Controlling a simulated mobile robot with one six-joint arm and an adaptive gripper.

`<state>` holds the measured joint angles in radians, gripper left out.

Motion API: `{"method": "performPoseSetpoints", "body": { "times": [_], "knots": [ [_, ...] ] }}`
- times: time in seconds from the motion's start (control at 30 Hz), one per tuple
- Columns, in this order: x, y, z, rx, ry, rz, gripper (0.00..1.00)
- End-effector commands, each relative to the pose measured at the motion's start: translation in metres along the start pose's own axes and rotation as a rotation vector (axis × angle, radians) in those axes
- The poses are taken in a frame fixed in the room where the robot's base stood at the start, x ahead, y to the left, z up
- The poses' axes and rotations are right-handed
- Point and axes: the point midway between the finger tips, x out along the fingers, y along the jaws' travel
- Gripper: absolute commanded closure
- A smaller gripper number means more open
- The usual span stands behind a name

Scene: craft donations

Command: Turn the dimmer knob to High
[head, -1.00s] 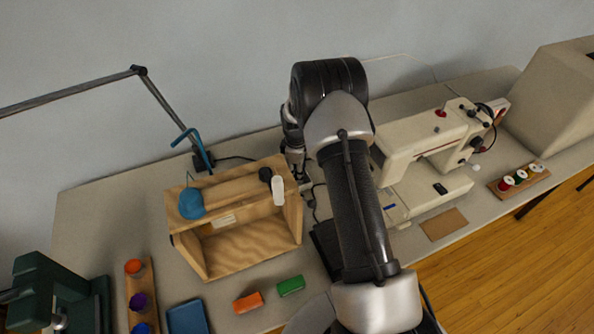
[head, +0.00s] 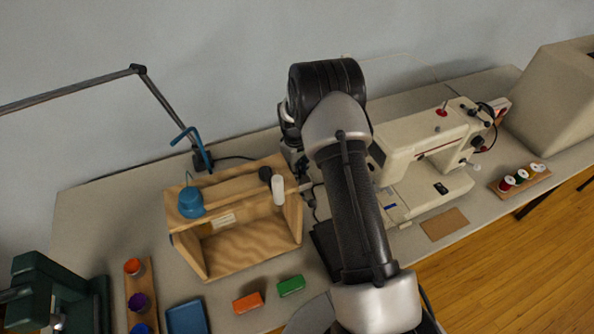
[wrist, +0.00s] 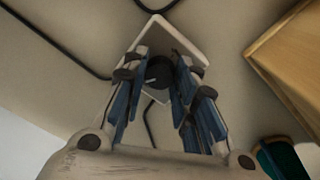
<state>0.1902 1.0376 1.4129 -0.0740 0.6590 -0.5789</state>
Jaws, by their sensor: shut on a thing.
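The dimmer knob (wrist: 159,72) is a dark round knob with a pale pointer line, on a pale plate (wrist: 192,43) in the wrist view. My gripper (wrist: 160,82) is shut on the knob, with its blue-padded fingers on both sides of it. The pointer line runs toward the lower right of the wrist view. No High marking is readable. In the head view my own arm covers the knob, and my gripper (head: 303,172) shows only partly, beside the wooden box.
A wooden box (head: 240,242) with a blue object (head: 191,203) and a white cylinder (head: 278,190) on top stands left of my gripper. A sewing machine (head: 420,150) stands right. Dark cords lie around the plate. A green block (head: 291,286) and an orange block (head: 248,302) lie in front.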

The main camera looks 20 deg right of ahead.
Motion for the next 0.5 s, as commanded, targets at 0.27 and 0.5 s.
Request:
{"method": "performPoseSetpoints", "body": {
  "times": [0.27, 0.5],
  "knots": [
    [0.0004, -0.0003, -0.0008, 0.26, -0.014, 0.0, 0.97],
    [0.0003, -0.0002, -0.0013, 0.488, -0.027, 0.0, 0.97]
  ]
}}
